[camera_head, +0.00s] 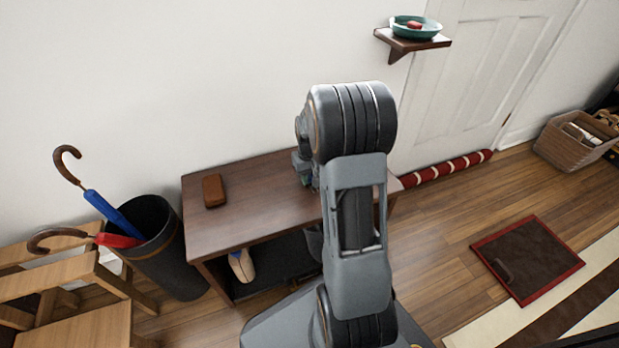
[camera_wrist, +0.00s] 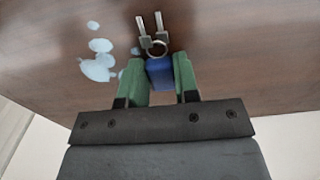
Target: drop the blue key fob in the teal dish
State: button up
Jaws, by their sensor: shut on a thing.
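The blue key fob (camera_wrist: 160,73), with a metal ring and two keys, is between the green fingers of my gripper (camera_wrist: 159,75) in the wrist view. My gripper is shut on it, over the dark wooden bench top (camera_wrist: 230,45). I cannot tell whether the fob touches the wood. In the head view my arm hides the fob and most of my gripper. The teal dish (camera_head: 402,31) sits on a small wall shelf (camera_head: 436,43) at the upper right, with a reddish object (camera_head: 414,25) in it.
A brown case (camera_head: 213,190) lies on the bench (camera_head: 250,222). Pale spots (camera_wrist: 98,62) mark the wood beside my gripper. A black umbrella bin (camera_head: 170,265) and a wooden chair (camera_head: 100,275) stand at left. A red striped roll (camera_head: 447,168) lies along the door (camera_head: 470,80).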

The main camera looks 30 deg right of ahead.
aim_at(310, 178)
jog(key=shift+r+p, duration=0.3)
jog(key=shift+r, duration=0.25)
notch_tip(310, 178, up, 2)
jog(key=shift+r+p, duration=0.2)
jog(key=shift+p, duration=0.35)
jog(key=s+a+r+p, duration=0.2)
jog(key=s+r+p, duration=0.1)
jog(key=s, duration=0.3)
jog(key=s+a+r+p, duration=0.2)
jog(key=s+r+p, duration=0.1)
jog(key=s+r, duration=0.3)
jog(key=shift+s+a+r+p, duration=0.25)
jog(key=shift+s+a+p, duration=0.1)
jog(key=shift+s, duration=0.2)
